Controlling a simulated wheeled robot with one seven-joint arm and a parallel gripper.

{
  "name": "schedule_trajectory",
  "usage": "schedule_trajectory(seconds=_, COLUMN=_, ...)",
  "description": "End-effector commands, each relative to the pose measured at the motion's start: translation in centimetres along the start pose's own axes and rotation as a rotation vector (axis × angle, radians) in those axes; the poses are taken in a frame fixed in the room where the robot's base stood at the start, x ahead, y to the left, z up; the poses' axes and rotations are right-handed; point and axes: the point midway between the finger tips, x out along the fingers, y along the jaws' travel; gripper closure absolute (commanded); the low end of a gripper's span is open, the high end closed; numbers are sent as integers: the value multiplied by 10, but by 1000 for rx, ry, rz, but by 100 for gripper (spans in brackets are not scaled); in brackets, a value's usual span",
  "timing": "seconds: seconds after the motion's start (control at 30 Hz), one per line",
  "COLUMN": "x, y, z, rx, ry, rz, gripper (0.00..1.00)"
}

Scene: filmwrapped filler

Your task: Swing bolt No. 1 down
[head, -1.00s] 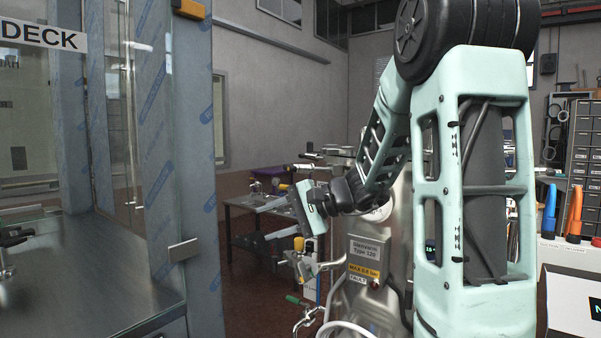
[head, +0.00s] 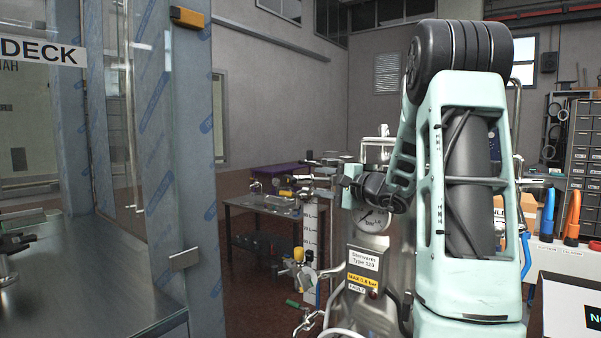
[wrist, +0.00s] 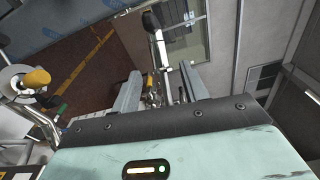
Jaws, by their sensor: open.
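My gripper (wrist: 160,74) is open. In the wrist view its two grey fingers stand apart, with a metal rod and fittings (wrist: 158,52) seen between and beyond them; I cannot tell how far off these are. In the head view my gripper (head: 338,182) is at the upper left of the steel vessel (head: 350,310), above its gauge (head: 372,219). Dark-ended rods (head: 312,160) show left of it, near the vessel's top. Which of these, if any, is bolt No. 1 cannot be told. My arm hides much of the vessel.
A glazed steel cabinet (head: 185,130) with an open deck (head: 90,280) stands at the left. A workbench (head: 255,207) with fittings is behind. A yellow-knobbed valve (head: 299,256) and hoses stick out at the vessel's left. Drawers (head: 582,150) stand at the right.

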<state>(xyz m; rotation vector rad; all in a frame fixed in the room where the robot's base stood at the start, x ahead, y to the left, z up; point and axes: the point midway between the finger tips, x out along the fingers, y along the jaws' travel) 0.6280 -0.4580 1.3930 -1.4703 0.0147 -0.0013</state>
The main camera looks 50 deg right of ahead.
Motion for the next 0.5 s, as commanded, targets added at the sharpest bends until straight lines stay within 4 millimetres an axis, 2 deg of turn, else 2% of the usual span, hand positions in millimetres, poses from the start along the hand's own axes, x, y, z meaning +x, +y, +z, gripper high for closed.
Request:
schedule_trajectory(seconds=0.03, x=12, y=-4, z=1, rx=4, ry=-5, rz=1, gripper=56)
schedule_trajectory(seconds=0.2, x=46, y=-4, z=1, rx=4, ry=-4, rz=2, gripper=56)
schedule_trajectory(seconds=0.4, x=72, y=-2, z=1, rx=2, ry=-3, rz=2, gripper=56)
schedule_trajectory(seconds=0.5, x=79, y=-1, z=1, rx=1, ry=-2, rz=0, gripper=56)
